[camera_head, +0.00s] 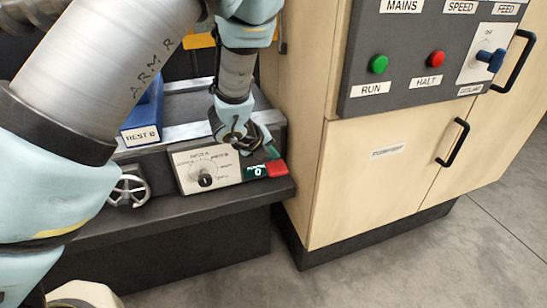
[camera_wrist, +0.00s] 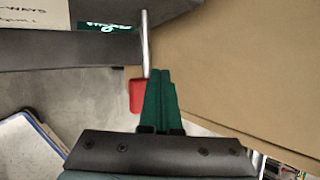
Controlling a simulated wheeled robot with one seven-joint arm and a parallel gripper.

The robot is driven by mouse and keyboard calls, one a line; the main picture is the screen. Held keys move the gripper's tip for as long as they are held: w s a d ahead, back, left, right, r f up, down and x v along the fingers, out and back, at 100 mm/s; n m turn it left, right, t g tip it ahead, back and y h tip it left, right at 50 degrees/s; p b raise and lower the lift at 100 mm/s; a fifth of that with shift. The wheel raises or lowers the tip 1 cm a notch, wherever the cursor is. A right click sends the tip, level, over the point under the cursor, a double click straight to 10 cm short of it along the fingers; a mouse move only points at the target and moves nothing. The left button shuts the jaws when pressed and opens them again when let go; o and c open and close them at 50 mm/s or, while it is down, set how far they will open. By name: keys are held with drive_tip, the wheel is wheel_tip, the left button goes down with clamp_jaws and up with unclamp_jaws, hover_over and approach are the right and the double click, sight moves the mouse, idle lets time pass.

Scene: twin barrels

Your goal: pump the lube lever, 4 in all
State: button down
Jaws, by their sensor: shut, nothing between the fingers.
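The lube lever shows in the wrist view as a thin metal rod (camera_wrist: 145,45) with a red grip (camera_wrist: 136,96) at its end. In the head view its red grip (camera_head: 277,168) is at the right end of the dark machine front, beside a small green plate (camera_head: 256,172). My gripper (camera_head: 270,151) is just above and behind the red grip in the head view. In the wrist view my gripper's green fingers (camera_wrist: 160,74) are closed together with nothing between them, just right of the rod and red grip. I cannot tell whether they touch the lever.
A white dial panel (camera_head: 206,172) and a small handwheel (camera_head: 130,189) are left of the lever. A blue block (camera_head: 141,130) stands behind. A wooden cabinet (camera_head: 375,190) with a grey button panel (camera_head: 420,95) rises close on the right. The floor in front is clear.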

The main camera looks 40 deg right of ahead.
drive_tip(key=shift+s+f+b, duration=0.15)
drive_tip(key=shift+f+b, duration=0.35)
drive_tip(key=shift+f, duration=0.15)
idle(0.8)
drive_tip(key=shift+r, duration=0.1)
drive_tip(key=shift+w+r+p, duration=0.15)
drive_tip(key=shift+r+p, duration=0.5)
drive_tip(key=shift+r, duration=0.25)
drive_tip(key=shift+w+r+p, duration=0.1)
drive_tip(key=shift+r+p, duration=0.55)
drive_tip(key=shift+r, duration=0.25)
drive_tip(key=shift+r, duration=0.15)
drive_tip(key=r+p, duration=0.2)
drive_tip(key=r, duration=0.1)
drive_tip(key=r+p, duration=0.1)
drive_tip(key=shift+w+d+r+p, duration=0.2)
drive_tip(key=shift+w+r+p, duration=0.15)
drive_tip(key=shift+w, duration=0.05)
